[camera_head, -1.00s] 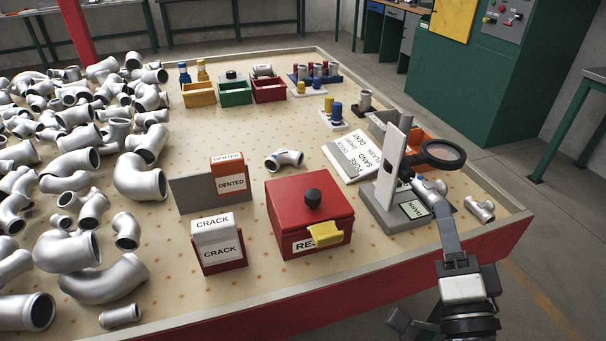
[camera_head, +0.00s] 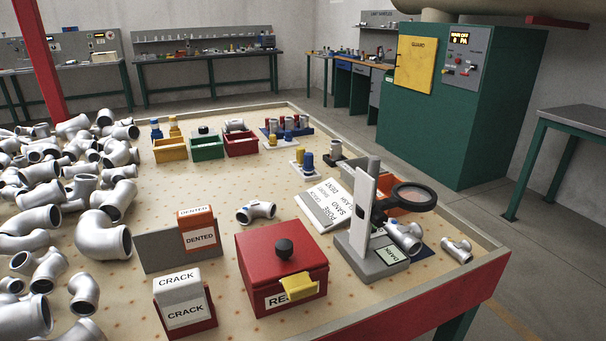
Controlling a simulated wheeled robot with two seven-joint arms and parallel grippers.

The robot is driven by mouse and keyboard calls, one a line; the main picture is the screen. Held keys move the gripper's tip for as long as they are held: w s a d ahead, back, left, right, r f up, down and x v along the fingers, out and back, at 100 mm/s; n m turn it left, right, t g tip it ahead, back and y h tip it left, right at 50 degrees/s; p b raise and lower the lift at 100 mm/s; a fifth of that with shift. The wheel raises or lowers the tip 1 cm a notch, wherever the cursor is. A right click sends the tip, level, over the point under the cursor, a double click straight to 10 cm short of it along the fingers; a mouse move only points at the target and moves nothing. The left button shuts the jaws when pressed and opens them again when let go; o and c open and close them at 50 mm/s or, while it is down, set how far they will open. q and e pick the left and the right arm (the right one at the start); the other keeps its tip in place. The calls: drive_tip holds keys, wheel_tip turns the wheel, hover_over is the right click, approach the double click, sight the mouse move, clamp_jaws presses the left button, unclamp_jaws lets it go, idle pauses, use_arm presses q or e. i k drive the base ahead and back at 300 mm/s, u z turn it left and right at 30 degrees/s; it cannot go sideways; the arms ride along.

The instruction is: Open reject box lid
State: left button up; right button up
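The red reject box (camera_head: 257,272) stands near the front edge of the table, with its lid (camera_head: 250,246) shut. A dark round knob (camera_head: 284,249) is on top of the lid. A yellow tab (camera_head: 299,287) sticks out at the front, partly covering a white label that begins with "RE". Neither of my grippers is in this view.
Left of the box stand the CRACK tag holder (camera_head: 184,304) and DENTED tag holder (camera_head: 199,235). Right of it are a grey magnifier stand (camera_head: 368,262) and a silver pipe fitting (camera_head: 405,237). Many pipe elbows (camera_head: 103,236) crowd the left side.

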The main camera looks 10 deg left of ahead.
sight(271, 252)
drive_tip(key=k, duration=0.5)
drive_tip(key=z, duration=1.5)
drive_tip(key=i, duration=1.2)
drive_tip(key=u, duration=3.6)
